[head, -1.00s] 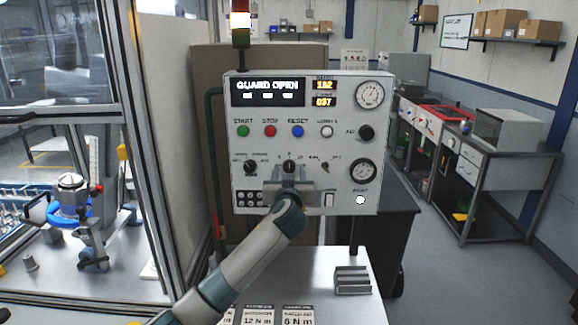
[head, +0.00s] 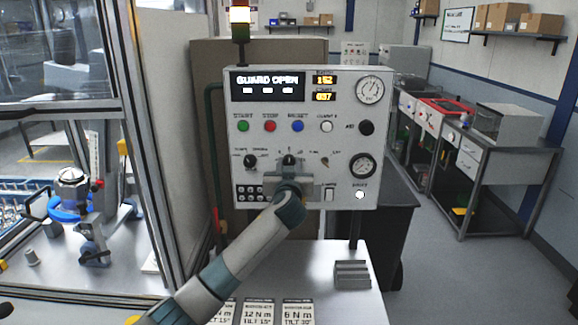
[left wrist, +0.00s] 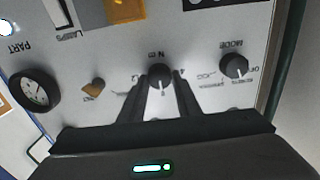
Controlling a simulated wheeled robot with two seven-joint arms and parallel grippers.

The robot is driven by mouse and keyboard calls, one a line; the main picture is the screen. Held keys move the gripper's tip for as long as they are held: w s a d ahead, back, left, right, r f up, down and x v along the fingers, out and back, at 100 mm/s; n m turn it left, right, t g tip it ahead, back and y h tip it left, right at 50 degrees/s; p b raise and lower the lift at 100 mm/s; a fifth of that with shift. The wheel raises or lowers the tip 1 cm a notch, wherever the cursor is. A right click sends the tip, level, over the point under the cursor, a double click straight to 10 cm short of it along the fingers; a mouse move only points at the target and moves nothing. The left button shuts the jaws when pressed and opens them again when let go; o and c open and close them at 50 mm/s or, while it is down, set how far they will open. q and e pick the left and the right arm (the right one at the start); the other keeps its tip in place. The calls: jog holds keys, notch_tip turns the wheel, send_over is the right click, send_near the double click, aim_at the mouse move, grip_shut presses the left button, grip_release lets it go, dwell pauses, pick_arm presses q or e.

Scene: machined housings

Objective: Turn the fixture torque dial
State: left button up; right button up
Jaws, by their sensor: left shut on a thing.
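The torque dial (head: 289,160) is the black middle knob on the lower row of the grey control panel (head: 235,185). In the left wrist view the same dial (left wrist: 160,74) shows upside down, beside an "N m" mark, with its white pointer line toward the picture bottom. My left gripper (head: 288,170) reaches the panel from below. In the left wrist view its two dark fingers (left wrist: 159,82) are shut on the dial, one at each side. The gripper hides part of the panel below the dial in the head view. My right gripper is out of view.
The black mode knob (left wrist: 235,66) and a brownish key switch (left wrist: 94,86) flank the dial. The display (head: 267,86) reads GUARD OPEN. Labelled cards (head: 259,312) lie on the white table below. A glazed enclosure stands at the left.

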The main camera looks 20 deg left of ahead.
pick_arm(q)
jog(key=shift+m, duration=0.3)
jog(key=shift+f+m+b, duration=0.1)
jog(key=shift+m+b, duration=0.2)
jog(key=shift+m, duration=1.6)
jog(key=m, duration=0.4)
jog(key=shift+d+m, duration=0.1)
jog(key=shift+m, duration=0.2)
jog(key=m+p, duration=0.1)
jog(key=m, duration=0.3)
jog(key=shift+m+p, duration=0.3)
jog(key=shift+p, duration=0.1)
jog(key=shift+d+f+m+p, duration=0.15)
jog(key=shift+m+p, duration=0.55)
jog(key=shift+m, duration=1.5)
jog(key=o, duration=1)
